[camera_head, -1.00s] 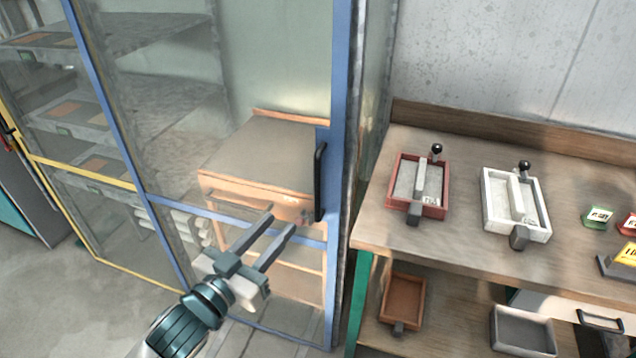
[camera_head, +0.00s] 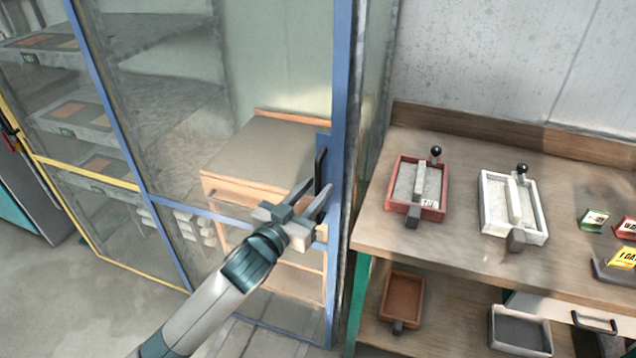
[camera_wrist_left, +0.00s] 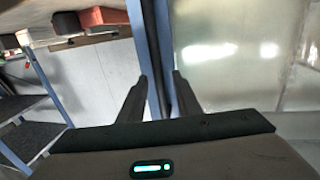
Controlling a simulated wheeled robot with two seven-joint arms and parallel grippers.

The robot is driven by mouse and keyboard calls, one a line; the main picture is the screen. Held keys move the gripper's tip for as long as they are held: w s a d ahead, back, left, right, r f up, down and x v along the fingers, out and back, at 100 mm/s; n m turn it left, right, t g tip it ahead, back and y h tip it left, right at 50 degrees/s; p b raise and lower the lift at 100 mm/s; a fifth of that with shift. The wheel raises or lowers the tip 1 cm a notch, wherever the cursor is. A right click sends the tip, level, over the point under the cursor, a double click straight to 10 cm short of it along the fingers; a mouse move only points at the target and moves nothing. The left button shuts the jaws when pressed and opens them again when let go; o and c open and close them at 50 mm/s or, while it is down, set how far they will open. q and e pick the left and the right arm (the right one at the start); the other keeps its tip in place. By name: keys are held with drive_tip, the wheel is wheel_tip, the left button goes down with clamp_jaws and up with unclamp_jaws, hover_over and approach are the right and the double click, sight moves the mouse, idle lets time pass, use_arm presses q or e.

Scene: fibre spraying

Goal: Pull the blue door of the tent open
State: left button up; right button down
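The tent's blue door (camera_head: 341,110) has a blue frame with clear panels and stands upright, seemingly shut. Its dark upright handle (camera_head: 320,165) is on the right-hand post. My left gripper (camera_head: 318,186) is at the lower part of the handle, its two fingers apart and pointing up toward the post. From the head view I cannot tell whether the handle is between the fingers or whether they touch it. In the left wrist view the fingers (camera_wrist_left: 160,76) are open, with the blue post (camera_wrist_left: 158,50) showing between them. My right gripper is not in view.
Right of the door stands a wooden bench (camera_head: 455,255) with a red tray (camera_head: 432,213), a white tray (camera_head: 540,210) and small signs. Behind the clear panels are a wooden cabinet (camera_head: 260,150) and grey shelves. Bare floor (camera_head: 70,290) lies at the lower left.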

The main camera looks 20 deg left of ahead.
use_arm(q)
drive_tip(key=shift+x, duration=0.9)
clamp_jaws()
drive_tip(key=shift+a, duration=0.15)
